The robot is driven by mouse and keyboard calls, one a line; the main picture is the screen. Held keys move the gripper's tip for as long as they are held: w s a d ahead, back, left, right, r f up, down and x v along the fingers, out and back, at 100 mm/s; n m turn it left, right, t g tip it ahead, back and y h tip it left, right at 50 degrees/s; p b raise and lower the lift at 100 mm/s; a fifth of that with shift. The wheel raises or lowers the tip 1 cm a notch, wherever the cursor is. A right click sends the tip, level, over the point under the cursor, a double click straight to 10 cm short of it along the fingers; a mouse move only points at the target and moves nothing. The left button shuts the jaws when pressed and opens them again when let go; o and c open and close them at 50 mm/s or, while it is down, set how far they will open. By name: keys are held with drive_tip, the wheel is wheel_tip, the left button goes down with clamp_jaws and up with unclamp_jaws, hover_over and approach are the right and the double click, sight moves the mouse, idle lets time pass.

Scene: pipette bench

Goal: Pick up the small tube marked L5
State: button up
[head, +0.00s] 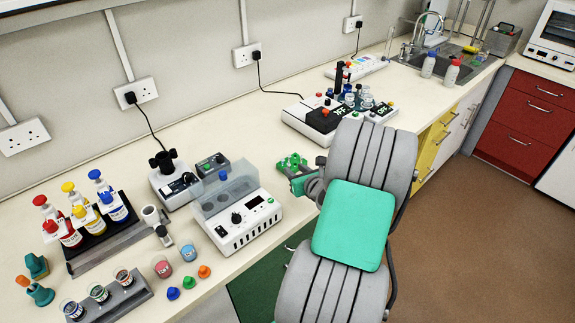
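No label reading L5 can be made out, and I cannot pick out that tube. A small green rack-like block (291,163) stands on the bench just left of my arm; what it holds is too small to tell. My arm reaches up over the bench's front edge and hides part of the bench behind it. The grey and green end with my gripper (302,184) shows small beside the block, partly covered by the arm. Its fingers cannot be made out, nor whether they touch anything.
A white device with a clear cover (240,215) stands left of my arm. A white instrument (310,122) with a black top is behind. Colour-capped bottles (87,207), small cups (188,252) and loose caps (189,283) are at left. A sink (455,62) is far right.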

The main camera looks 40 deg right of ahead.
sight(290, 166)
drive_tip(key=p+x, duration=0.1)
drive_tip(key=x, duration=0.4)
drive_tip(key=shift+s+d+f, duration=0.1)
drive_tip(key=shift+f, duration=0.05)
drive_tip(key=shift+s, duration=0.1)
clamp_jaws()
